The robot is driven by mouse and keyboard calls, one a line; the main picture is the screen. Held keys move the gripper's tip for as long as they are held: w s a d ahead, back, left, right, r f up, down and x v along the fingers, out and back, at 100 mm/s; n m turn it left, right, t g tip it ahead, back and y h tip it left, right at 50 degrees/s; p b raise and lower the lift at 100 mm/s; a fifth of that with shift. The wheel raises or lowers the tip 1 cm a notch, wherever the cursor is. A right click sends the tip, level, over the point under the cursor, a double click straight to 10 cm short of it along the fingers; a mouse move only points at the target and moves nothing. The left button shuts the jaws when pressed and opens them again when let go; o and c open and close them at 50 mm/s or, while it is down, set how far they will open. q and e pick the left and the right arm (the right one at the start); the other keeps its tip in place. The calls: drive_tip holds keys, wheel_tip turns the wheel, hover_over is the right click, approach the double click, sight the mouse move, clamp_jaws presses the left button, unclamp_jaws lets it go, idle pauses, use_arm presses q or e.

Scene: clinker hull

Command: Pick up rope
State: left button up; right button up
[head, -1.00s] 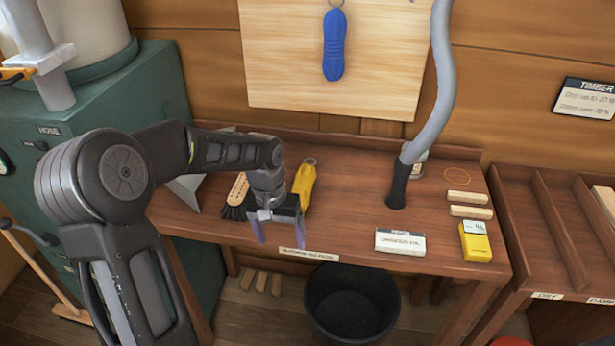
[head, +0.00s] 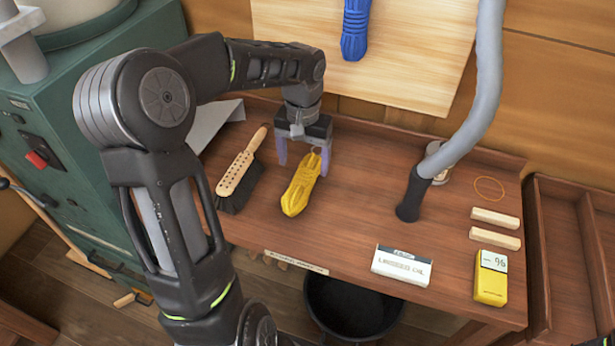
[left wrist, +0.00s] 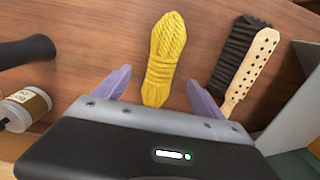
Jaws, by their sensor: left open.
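A yellow rope bundle (head: 301,186) lies on the wooden bench in the head view. It also shows in the left wrist view (left wrist: 165,58), upright in the picture between the two fingers. My left gripper (head: 304,166) is open, with its purple fingers pointing down on either side of the rope's far end. The left wrist view shows gaps between both fingers and the rope, so the gripper (left wrist: 155,92) is not holding it. A blue rope bundle (head: 355,28) hangs on the pale board. My right gripper is not in view.
A brush (head: 240,172) lies left of the yellow rope. A grey hose (head: 470,120) with a black nozzle stands to its right. A linseed oil box (head: 401,265), wooden blocks (head: 495,228) and a yellow meter (head: 490,278) sit further right. A black bucket (head: 350,318) is below the bench.

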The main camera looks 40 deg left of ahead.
sight(303, 174)
use_arm(q)
drive_tip(key=shift+f, duration=1.35)
drive_tip(key=shift+f+p, duration=0.45)
drive_tip(key=shift+p, duration=0.05)
wheel_tip(303, 174, down, 4)
drive_tip(key=shift+w+a+f+p, duration=0.1)
drive_tip(key=shift+a+f+p, duration=0.05)
drive_tip(key=shift+p, duration=0.35)
drive_tip(key=c, duration=1.7)
wheel_tip(303, 174, up, 10)
drive_tip(key=shift+r+b, duration=0.1)
drive_tip(key=shift+b, duration=0.75)
